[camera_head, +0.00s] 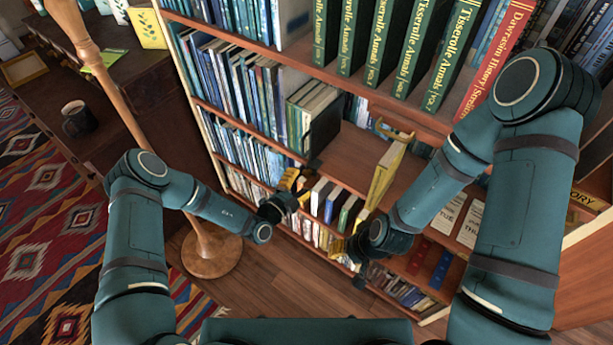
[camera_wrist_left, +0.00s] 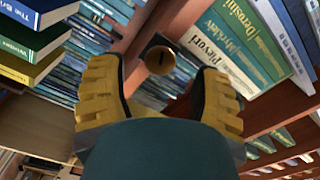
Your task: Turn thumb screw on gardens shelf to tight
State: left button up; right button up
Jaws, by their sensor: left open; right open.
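A round brass thumb screw (camera_wrist_left: 160,60) with a dark slot sits on a dark square plate at a shelf upright in the left wrist view. My left gripper is open, its two yellow fingers (camera_wrist_left: 158,80) on either side of the screw in that view; I cannot tell whether they touch it. In the head view my left gripper (camera_head: 288,183) is at the front of the bookcase, and the screw is hidden or too small to make out there. My right gripper (camera_head: 345,248) is open, low in front of the lower shelves, with no held thing visible.
The bookcase (camera_head: 345,150) is packed with books, including green volumes (camera_head: 383,40) on top. A wooden pole with a round base (camera_head: 210,252) stands beside my left arm. A dark mug (camera_head: 77,120) is at left.

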aim_at(306, 176)
pick_arm(q)
jog(key=shift+b+x, duration=0.3)
jog(key=shift+x, duration=1.5)
grip_shut()
